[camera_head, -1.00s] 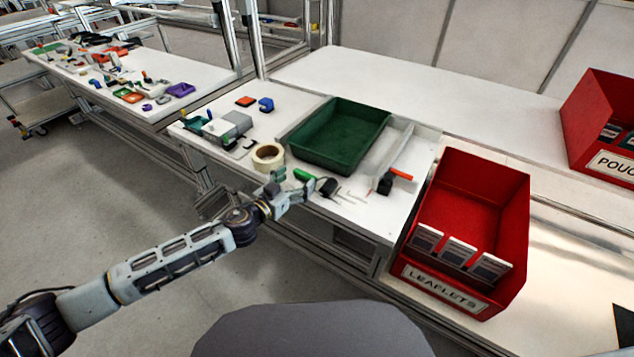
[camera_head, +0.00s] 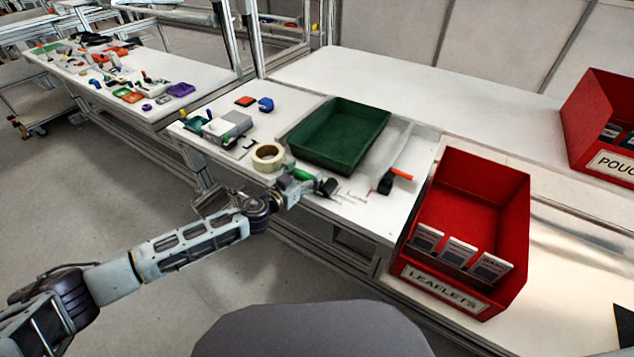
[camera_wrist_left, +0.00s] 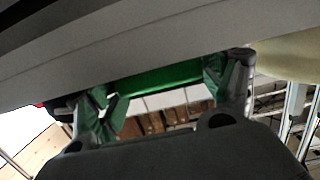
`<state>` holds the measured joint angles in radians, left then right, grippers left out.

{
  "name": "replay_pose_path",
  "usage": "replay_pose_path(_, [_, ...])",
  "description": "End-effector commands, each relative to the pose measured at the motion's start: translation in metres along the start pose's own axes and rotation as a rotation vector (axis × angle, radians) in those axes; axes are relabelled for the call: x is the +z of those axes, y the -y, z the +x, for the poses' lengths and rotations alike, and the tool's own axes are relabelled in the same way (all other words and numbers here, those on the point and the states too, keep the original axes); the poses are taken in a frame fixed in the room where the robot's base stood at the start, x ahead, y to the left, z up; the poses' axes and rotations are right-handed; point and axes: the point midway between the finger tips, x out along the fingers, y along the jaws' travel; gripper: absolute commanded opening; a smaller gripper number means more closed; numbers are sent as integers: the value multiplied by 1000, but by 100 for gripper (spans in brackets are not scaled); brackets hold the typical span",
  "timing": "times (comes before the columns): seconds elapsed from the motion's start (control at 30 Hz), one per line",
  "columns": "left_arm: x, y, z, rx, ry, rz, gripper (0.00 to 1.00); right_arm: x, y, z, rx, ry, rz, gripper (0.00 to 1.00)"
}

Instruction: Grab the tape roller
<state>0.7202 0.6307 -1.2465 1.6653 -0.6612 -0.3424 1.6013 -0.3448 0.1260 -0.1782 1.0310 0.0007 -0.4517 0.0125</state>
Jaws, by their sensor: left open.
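The tape roller, a green-handled tool (camera_head: 303,174) with a dark head, lies near the front edge of the white table, beside the cream tape roll (camera_head: 268,157). My left gripper (camera_head: 302,184) is open at the table's front edge, right at the green handle and partly covering it. In the left wrist view the green handle (camera_wrist_left: 160,84) spans the gap between the fingers of the gripper (camera_wrist_left: 165,98). Part of the handle is hidden there by a pale surface across the top. I cannot tell whether the fingers touch it. My right gripper is out of view.
A green tray (camera_head: 340,132) stands just behind the handle. A tool with an orange handle and black end (camera_head: 387,183) lies to the right. A red leaflets bin (camera_head: 467,230) stands further right. A grey device (camera_head: 226,128) sits at the left.

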Motion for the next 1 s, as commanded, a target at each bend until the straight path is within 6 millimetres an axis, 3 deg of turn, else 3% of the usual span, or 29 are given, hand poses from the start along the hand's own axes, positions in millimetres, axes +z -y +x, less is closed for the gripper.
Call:
replay_pose_path(0.47, [0, 0, 1, 0, -1, 0, 81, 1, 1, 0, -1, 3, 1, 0])
replay_pose_path(0.73, [0, 0, 1, 0, -1, 0, 48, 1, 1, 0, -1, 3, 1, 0])
replay_pose_path(1.0, [-2, 0, 1, 0, -2, 0, 48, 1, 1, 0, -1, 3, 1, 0])
